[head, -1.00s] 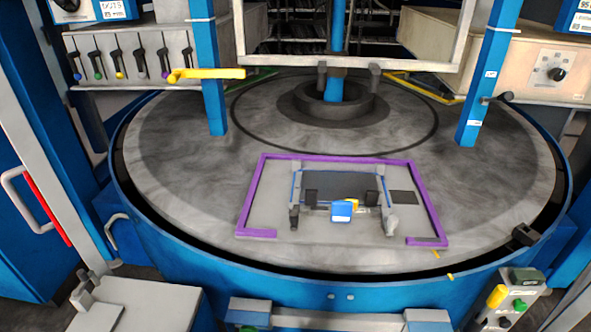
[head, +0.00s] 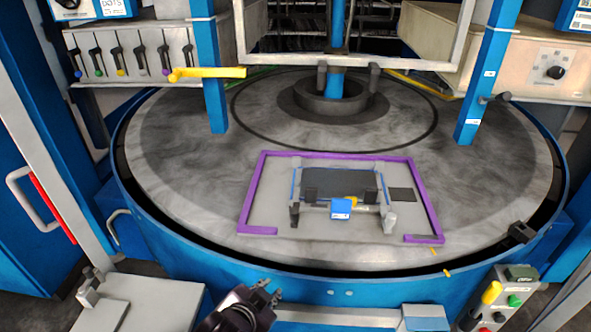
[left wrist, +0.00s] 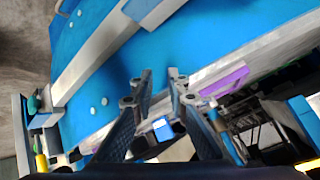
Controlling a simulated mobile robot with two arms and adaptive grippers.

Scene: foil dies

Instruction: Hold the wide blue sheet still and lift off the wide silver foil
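A dark flat panel (head: 338,183) lies in a small grey clamp frame (head: 294,212) on the turntable, with thin blue strips along its sides. I cannot tell the wide blue sheet and the wide silver foil apart at this size. My left gripper (head: 268,291) is low in the head view, in front of the turntable's blue rim and well short of the clamp frame. In the left wrist view its two fingers (left wrist: 160,76) stand apart with nothing between their tips. My right gripper is not in view.
An open-sided purple border (head: 256,195) surrounds the clamp frame. Blue posts (head: 214,90) stand behind. A button box (head: 505,298) is at lower right.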

